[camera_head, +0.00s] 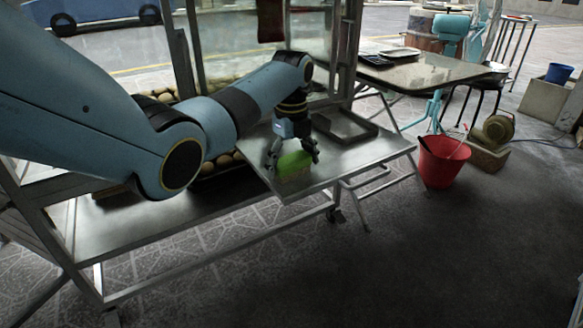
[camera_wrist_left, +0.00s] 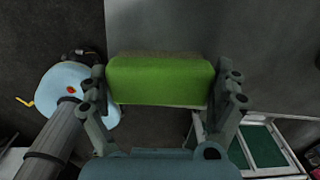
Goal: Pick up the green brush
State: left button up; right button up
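The green brush (camera_head: 294,166) sits on the metal side shelf of the cart, near the shelf's front edge. In the left wrist view the brush (camera_wrist_left: 160,80) lies crosswise, its green top facing the camera and a brownish strip along its far side. My left gripper (camera_head: 293,161) points down over the brush. Its fingers are spread, one at each end of the brush. My right gripper is in neither view.
The metal shelf (camera_head: 370,153) has free room right of the brush. A dark metal tray or frame (camera_head: 343,128) lies behind it. Cart posts and glass panels stand behind my left arm. A red bucket (camera_head: 441,165) stands on the floor at right, near a folding table (camera_head: 430,70).

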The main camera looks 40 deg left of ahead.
aim_at(291, 158)
pick_arm(q)
jog(key=c, duration=0.7)
jog(key=shift+r, duration=0.15)
notch_tip(291, 158, up, 4)
jog(key=shift+f+p, duration=0.25)
jog(key=shift+p, duration=0.65)
jog(key=d+r+p, duration=0.1)
jog(key=s+d+r, duration=0.1)
jog(key=shift+d+r+p, duration=0.25)
jog(key=shift+d+p, duration=0.1)
jog(key=shift+p, duration=0.05)
jog(key=s+d+r+p, duration=0.3)
jog(key=d+r, duration=0.1)
jog(key=d, duration=0.4)
jog(key=shift+r, duration=0.35)
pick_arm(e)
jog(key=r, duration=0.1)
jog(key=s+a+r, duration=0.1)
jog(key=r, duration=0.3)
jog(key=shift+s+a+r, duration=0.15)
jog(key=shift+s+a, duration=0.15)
